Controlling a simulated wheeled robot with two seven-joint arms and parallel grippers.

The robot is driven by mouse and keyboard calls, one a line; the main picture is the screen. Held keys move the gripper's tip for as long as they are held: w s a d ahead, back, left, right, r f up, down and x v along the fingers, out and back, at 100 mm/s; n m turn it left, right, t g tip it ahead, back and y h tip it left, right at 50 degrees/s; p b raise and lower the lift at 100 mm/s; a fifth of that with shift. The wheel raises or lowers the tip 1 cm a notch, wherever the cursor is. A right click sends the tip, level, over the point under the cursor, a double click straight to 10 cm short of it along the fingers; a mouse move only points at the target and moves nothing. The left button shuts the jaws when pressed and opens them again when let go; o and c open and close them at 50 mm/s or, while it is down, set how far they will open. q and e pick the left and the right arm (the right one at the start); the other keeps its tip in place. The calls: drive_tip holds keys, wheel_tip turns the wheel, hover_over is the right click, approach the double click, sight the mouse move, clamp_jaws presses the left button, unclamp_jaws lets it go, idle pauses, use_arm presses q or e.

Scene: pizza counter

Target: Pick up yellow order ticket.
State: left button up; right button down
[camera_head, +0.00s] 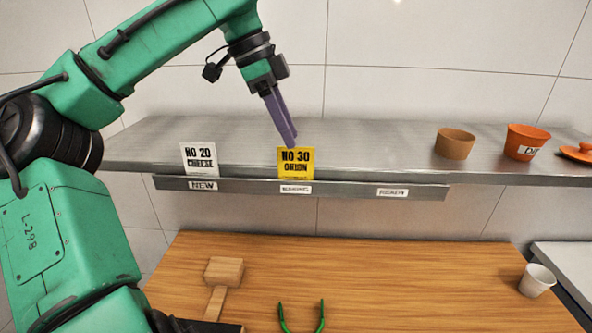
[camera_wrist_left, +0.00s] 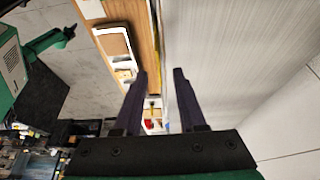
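The yellow order ticket (camera_head: 296,172), marked "NO 30 ONION", stands upright at the shelf's front edge in the head view, above the middle label of the rail. My left gripper (camera_head: 292,143) reaches down from above, its purple fingertips at the ticket's top edge and overlapping it in the picture. I cannot tell whether they touch. In the left wrist view the two fingers (camera_wrist_left: 160,73) are apart, with a clear gap and nothing visibly gripped. I cannot make out the ticket clearly there. My right gripper is not in view.
A white ticket (camera_head: 200,160) stands to the left, above the "NEW" label. The metal shelf (camera_head: 370,140) carries a brown pot (camera_head: 455,143) and an orange pot (camera_head: 526,140) at right.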

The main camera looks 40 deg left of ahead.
sight(296, 170)
use_arm(q)
drive_tip(key=x, duration=0.4)
drive_tip(key=shift+s+d, duration=0.15)
clamp_jaws()
